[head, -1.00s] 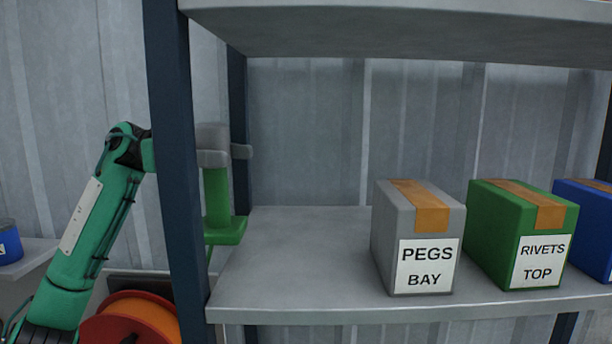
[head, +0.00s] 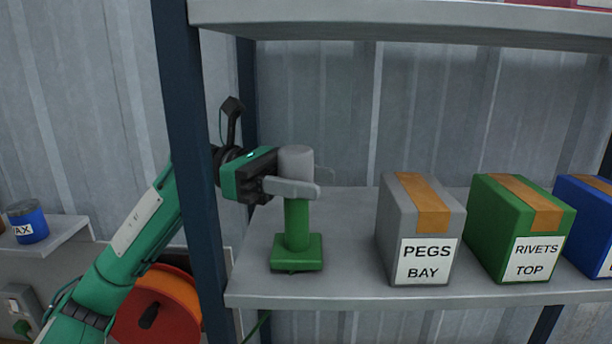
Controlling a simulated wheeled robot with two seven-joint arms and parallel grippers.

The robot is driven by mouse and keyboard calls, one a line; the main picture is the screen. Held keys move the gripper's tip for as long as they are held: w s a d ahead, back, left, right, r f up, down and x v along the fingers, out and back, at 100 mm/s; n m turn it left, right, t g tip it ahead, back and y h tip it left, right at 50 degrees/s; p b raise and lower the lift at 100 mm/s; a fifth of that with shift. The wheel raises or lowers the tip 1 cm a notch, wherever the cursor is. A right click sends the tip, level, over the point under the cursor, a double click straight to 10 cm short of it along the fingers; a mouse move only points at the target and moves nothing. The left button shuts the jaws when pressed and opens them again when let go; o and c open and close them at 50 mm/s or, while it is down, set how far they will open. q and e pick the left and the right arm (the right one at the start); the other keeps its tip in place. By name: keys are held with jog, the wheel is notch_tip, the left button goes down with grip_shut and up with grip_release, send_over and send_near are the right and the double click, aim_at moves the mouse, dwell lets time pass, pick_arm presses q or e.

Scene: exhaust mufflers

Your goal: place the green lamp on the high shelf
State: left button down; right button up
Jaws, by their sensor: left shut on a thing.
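The green lamp (head: 297,225) has a square green base, a green stem and a grey cylindrical head. It is upright at the left end of a grey shelf (head: 340,284), left of the grey box. I cannot tell whether its base touches the shelf or hangs just above it. My left gripper (head: 298,182) reaches in from the left past the dark post and is shut on the lamp near its head. The underside and front edge of a higher shelf (head: 420,22) cross the top of the view. My right gripper is not in view.
A grey box (head: 418,230) labelled PEGS BAY, a green box (head: 518,230) labelled RIVETS TOP and a blue box (head: 590,225) stand to the right. The dark post (head: 187,150) is close to my left arm. An orange reel (head: 165,305) and a blue tin (head: 28,222) are at left.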

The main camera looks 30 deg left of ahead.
pick_arm(q)
jog(key=shift+f, duration=0.3)
jog(key=shift+f, duration=0.2)
jog(key=c, duration=0.8)
grip_release()
jog(key=shift+r, duration=0.1)
